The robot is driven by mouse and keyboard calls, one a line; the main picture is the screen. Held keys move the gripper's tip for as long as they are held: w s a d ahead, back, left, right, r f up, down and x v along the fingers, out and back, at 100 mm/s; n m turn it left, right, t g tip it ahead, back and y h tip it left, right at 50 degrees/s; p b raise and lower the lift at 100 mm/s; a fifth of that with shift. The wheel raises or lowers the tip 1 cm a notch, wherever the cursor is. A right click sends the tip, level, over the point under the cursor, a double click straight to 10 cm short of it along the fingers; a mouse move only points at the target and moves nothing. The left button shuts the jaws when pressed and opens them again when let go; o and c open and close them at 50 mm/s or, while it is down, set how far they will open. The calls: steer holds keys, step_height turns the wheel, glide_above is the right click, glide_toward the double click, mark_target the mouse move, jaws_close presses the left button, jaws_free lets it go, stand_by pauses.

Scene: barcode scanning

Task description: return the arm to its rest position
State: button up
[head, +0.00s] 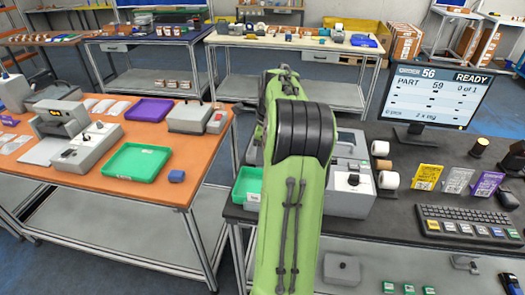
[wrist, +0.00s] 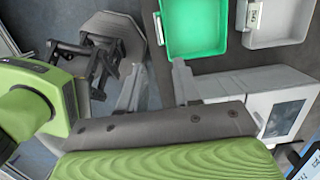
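My green arm (head: 296,190) rises through the middle of the head view, its upper links folded over the dark workbench. It hides my gripper in that view. In the wrist view my gripper (wrist: 158,70) shows two grey fingers, spread apart with nothing between them. The fingers point toward the bench edge, near a green tray (wrist: 192,30). Green and grey parts of my own body fill the left and bottom of the wrist view.
The dark bench (head: 390,220) holds a grey machine (head: 350,190), a monitor (head: 428,95), a keyboard (head: 470,222) and upright cards. An orange-topped table (head: 80,182) with trays stands left. In the wrist view, a grey tray (wrist: 278,38) and grey machine (wrist: 262,112) lie right of the fingers.

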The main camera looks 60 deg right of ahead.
stand_by(0.6)
steer(key=w+a+r+n+h, duration=0.1)
steer(key=w+a+r+n, duration=0.1)
steer(key=a+r+n, duration=0.5)
steer(key=w+a+n+h, duration=0.1)
steer(key=a+n, duration=0.4)
steer(key=a, duration=0.7)
steer(key=s+a+f+n+t, duration=0.1)
steer(key=s+a+n+t, duration=0.1)
steer(key=s+a+n, duration=0.4)
steer(key=s+a+n+t+y, duration=0.1)
steer(key=s+a+n+t, duration=0.1)
steer(key=s+a+n, duration=0.5)
steer(key=a+n, duration=0.3)
steer(key=n, duration=0.3)
steer(key=shift+a+f, duration=0.35)
steer(key=shift+a, duration=0.05)
